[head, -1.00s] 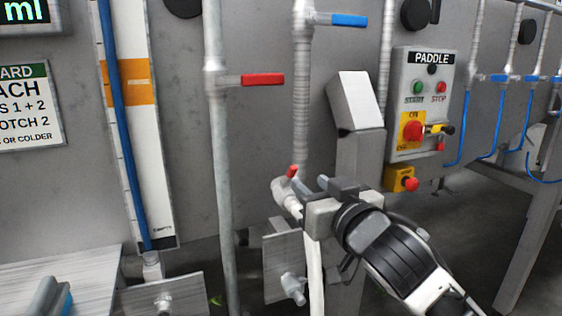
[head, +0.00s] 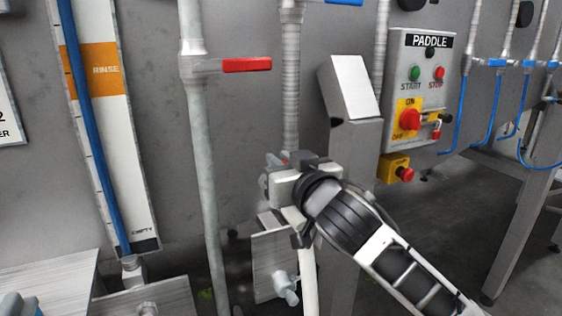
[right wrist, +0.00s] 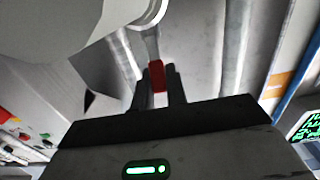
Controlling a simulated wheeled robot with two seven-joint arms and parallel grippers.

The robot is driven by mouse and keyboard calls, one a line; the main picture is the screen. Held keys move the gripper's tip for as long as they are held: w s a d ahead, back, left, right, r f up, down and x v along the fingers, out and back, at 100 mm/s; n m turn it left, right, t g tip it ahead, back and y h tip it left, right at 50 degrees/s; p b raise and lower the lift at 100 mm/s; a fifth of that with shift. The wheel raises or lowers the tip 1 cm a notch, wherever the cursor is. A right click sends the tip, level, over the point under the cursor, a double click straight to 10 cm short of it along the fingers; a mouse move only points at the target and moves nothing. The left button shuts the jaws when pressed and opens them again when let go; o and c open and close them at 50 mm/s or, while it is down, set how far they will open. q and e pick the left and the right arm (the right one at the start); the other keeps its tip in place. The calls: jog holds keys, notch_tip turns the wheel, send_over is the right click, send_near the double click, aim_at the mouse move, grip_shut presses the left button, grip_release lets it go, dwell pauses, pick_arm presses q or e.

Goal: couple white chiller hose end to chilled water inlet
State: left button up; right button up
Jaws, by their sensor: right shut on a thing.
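My right gripper (head: 287,160) is at the lower end of the ribbed grey pipe (head: 291,110). In the right wrist view its two dark fingers (right wrist: 159,86) are shut on a small red-tipped lever (right wrist: 157,74). The lever's grey stem runs up to a pale round fitting with a light ring (right wrist: 150,14). In the head view the gripper hides most of this fitting. The white hose (head: 309,285) hangs down from just below the gripper. I cannot tell whether the hose end is seated on the pipe. My left gripper is not in view.
A red-handled valve (head: 246,65) sticks out from the pipe to the left. A slanted grey box on a post (head: 349,88) stands close right of the gripper. Beyond it is the paddle control panel (head: 421,90). A metal plate with a tap (head: 285,288) is below.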

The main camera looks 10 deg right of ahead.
grip_shut()
jog(key=f+b, duration=0.1)
jog(key=b, duration=0.2)
jog(key=shift+s+f+t+b, duration=0.15)
jog(key=shift+s+t+b, duration=0.05)
jog(key=shift+t+b, duration=0.2)
jog(key=b, duration=0.1)
jog(key=t+b, duration=0.1)
jog(key=b, duration=0.1)
jog(key=shift+s+d+t+y, duration=0.1)
jog(key=shift+s+t+y, duration=0.2)
jog(key=shift+y, duration=0.1)
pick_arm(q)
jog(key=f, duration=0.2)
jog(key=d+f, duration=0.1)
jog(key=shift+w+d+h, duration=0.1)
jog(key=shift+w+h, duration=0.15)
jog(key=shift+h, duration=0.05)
pick_arm(e)
jog(key=shift+r, duration=0.25)
jog(key=o, duration=0.7)
grip_release()
jog(key=shift+c, duration=0.2)
